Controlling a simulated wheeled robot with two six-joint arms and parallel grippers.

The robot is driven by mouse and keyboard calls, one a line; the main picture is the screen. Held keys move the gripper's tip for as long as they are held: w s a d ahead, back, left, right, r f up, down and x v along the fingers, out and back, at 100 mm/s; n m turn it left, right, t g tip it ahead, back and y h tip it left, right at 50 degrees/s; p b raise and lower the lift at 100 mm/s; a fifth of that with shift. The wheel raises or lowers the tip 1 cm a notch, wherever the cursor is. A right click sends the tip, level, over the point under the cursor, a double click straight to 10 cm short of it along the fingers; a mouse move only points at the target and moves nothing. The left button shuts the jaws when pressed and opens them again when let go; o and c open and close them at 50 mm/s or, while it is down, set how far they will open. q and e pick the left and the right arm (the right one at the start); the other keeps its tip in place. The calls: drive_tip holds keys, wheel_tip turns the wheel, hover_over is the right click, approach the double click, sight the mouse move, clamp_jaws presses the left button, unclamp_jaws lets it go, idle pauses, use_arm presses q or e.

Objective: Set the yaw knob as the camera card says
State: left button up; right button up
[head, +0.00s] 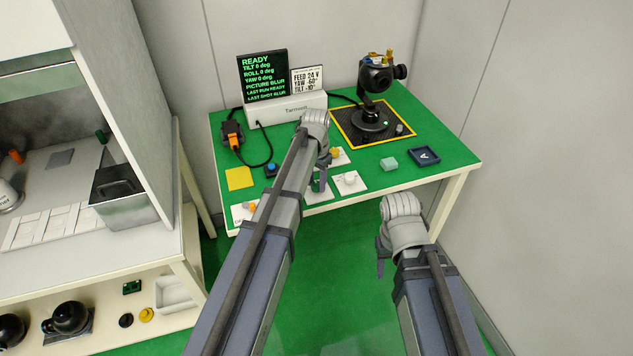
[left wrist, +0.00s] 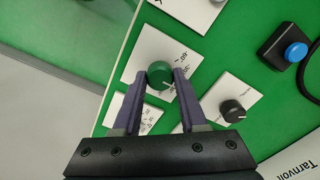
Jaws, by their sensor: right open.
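The camera card (head: 306,80) stands on the white console and reads FEED 24 V, YAW -60°, TILT -10°. The screen (head: 263,75) beside it reads READY, with tilt, roll and yaw at 0 deg. A green knob (left wrist: 160,74) sits on a white plate with scale marks; I cannot read its name. My left gripper (left wrist: 162,76) has a finger on each side of this knob, close against it. In the head view my left gripper (head: 319,183) partly hides the knob. My right gripper (head: 383,262) is open and empty, in front of the table's near edge.
A black knob (left wrist: 232,111) and a blue button (left wrist: 296,54) are near the left gripper. The gimbal camera (head: 376,78) stands on a black mat (head: 350,130) with a yellow border.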

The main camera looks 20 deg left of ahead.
use_arm(q)
clamp_jaws()
idle(0.3)
drive_tip(key=n, duration=0.5)
drive_tip(key=shift+n, duration=0.4)
drive_tip(key=n, duration=0.6)
idle(0.5)
drive_tip(key=o, duration=0.6)
unclamp_jaws()
drive_tip(key=shift+c, duration=0.2)
